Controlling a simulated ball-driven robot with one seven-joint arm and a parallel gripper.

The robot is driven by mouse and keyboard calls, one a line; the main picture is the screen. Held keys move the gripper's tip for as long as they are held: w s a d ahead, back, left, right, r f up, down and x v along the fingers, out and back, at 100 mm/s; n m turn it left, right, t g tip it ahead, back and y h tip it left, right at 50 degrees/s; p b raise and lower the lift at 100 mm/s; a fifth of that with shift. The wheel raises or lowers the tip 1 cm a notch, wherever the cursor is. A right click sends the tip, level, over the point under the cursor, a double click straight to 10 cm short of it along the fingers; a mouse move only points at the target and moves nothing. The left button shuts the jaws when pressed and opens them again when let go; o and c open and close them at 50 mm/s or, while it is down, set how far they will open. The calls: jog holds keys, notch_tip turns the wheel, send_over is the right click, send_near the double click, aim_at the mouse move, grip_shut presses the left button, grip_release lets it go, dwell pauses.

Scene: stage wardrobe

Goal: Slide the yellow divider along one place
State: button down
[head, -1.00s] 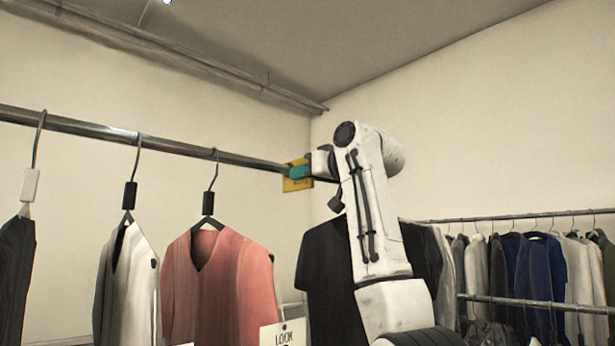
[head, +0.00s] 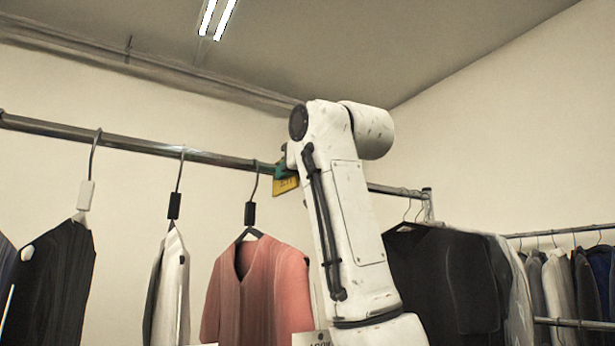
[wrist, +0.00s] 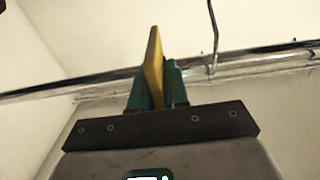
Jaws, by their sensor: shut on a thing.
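The yellow divider (head: 285,186) hangs at the metal rail (head: 225,161), just right of the coral garment's hanger; my arm partly hides it. In the wrist view the yellow divider (wrist: 154,68) stands edge-on between the green fingers of my gripper (wrist: 157,88). My gripper is shut on it, and the rail (wrist: 100,80) runs just behind. In the head view only a bit of the green fingers of my gripper (head: 281,171) shows. The coral garment (head: 260,290) hangs left of the divider, and a black garment (head: 450,285) hangs right of my arm.
A white garment (head: 172,290) and a dark jacket (head: 55,285) hang further left on the rail. A hanger hook (wrist: 212,40) is close to the right of my gripper in the wrist view. A second rack of clothes (head: 570,285) stands at the right.

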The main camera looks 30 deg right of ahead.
jog(key=shift+a, duration=0.1)
jog(key=c, duration=1.2)
grip_release()
jog(key=s+b, duration=0.4)
jog(key=s, duration=0.6)
jog(key=shift+s+d, duration=0.25)
jog(key=shift+s, duration=0.15)
